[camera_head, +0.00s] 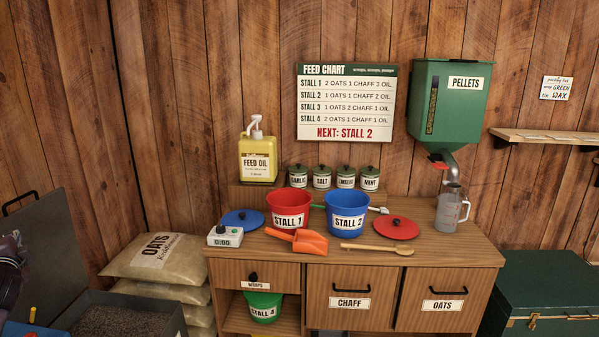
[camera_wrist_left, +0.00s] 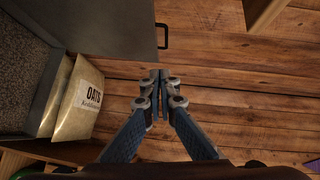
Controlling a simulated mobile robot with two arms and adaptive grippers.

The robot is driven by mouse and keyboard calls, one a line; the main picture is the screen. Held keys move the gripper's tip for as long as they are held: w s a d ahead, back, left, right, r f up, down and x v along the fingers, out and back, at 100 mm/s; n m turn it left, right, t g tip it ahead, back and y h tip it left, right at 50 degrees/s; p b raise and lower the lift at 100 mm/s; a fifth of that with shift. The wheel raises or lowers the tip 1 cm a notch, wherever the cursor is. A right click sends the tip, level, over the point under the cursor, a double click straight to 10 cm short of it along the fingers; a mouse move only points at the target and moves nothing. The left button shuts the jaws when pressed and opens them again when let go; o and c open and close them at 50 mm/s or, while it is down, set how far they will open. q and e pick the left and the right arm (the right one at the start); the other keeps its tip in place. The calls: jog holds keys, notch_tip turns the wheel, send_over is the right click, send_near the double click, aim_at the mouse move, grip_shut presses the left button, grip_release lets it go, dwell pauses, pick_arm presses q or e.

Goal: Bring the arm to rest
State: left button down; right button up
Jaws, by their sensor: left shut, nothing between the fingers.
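My left gripper (camera_wrist_left: 160,76) is shut, its fingertips together with nothing between them. In the left wrist view it points out over the wooden planks, clear of the oat sacks and touching nothing. In the head view only a dark part of my left arm (camera_head: 10,255) shows at the left edge, away from the feed cabinet. My right gripper does not show in either view.
The feed cabinet (camera_head: 285,272) carries a red Stall 1 bucket (camera_head: 287,203), a blue Stall 2 bucket (camera_head: 347,205), an orange scoop (camera_head: 305,242) and a measuring jug (camera_head: 449,210). Oat sacks (camera_head: 170,262) and a grey bin (camera_head: 75,300) stand left. A green chest (camera_head: 550,280) stands right.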

pick_arm(q)
jog(key=s+d+f+n+g+h, duration=0.15)
jog(key=s+d+f, duration=0.25)
jog(key=d+f, duration=0.5)
jog(key=s+d+f+g+h, duration=0.1)
jog(key=s+d+f+h, duration=0.25)
jog(key=d+f, duration=0.55)
jog(key=s+d+f+n+g+h, duration=0.1)
jog(key=s+d+f+g, duration=0.1)
jog(key=s+d+f, duration=0.55)
jog(key=s+d+f+n+g+h, duration=0.2)
jog(key=s+d+f+h, duration=0.15)
jog(key=s+d, duration=0.8)
jog(key=s+d+f+n+g+h, duration=0.2)
jog(key=s+d+f+n+g, duration=0.15)
jog(key=s+d, duration=0.85)
notch_tip(320, 180, down, 26)
jog(key=s+a+m, duration=0.1)
jog(key=s, duration=0.1)
jog(key=s+a+f+g, duration=0.1)
jog(key=s+a+f, duration=0.2)
jog(key=s+f, duration=1.4)
jog(key=shift+s+a+m+g+y, duration=0.2)
jog(key=shift+m+g+y, duration=0.1)
jog(key=shift+g+y, duration=0.1)
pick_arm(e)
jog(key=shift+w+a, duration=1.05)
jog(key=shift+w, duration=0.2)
